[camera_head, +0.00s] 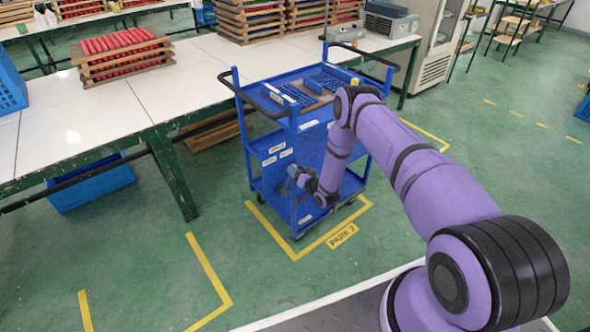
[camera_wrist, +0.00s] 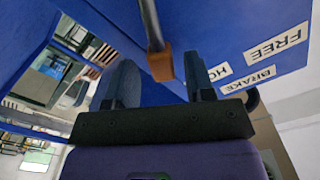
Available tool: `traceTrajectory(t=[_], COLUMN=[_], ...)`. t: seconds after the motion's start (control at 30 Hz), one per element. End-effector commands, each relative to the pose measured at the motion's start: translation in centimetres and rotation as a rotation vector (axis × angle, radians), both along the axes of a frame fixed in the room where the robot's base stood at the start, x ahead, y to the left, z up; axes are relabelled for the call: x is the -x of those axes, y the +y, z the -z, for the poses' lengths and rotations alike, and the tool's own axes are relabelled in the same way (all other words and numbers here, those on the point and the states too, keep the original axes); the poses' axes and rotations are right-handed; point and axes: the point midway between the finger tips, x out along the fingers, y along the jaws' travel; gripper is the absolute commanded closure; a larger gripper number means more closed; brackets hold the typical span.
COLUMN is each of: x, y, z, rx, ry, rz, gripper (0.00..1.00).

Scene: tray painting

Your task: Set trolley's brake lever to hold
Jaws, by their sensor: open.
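The blue trolley (camera_head: 309,151) stands on the green floor by the PARK 2 mark. My gripper (camera_head: 293,172) is low at its labelled side. In the wrist view, the brake lever is a grey rod with an orange-brown end (camera_wrist: 161,66). My open gripper (camera_wrist: 160,74) has one finger on each side of this end in the picture, with gaps visible; I cannot tell the depth. The trolley's blue panel carries a FREE label (camera_wrist: 276,44), a BRAKE label (camera_wrist: 249,80) and a partly hidden label reading HO (camera_wrist: 219,73). The lever is not discernible in the head view.
A long white-topped table (camera_head: 120,105) with green legs stands behind and left of the trolley. A blue crate (camera_head: 91,183) lies under it. Yellow floor lines (camera_head: 282,241) frame the trolley. Open floor lies at the front left.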

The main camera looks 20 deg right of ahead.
Motion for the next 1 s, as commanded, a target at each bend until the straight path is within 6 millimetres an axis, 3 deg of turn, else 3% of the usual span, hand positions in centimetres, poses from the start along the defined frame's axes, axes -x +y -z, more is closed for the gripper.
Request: traceTrajectory(t=[0.3,0.5,1.0], x=[5.6,8.1,8.9], y=[-1.9,-2.7,-3.0], z=[0.0,0.0,0.0], rx=[0.000,0.000,0.000], ry=[0.003,0.000,0.000], rz=[0.002,0.001,0.001], gripper=[0.51,0.51,0.51])
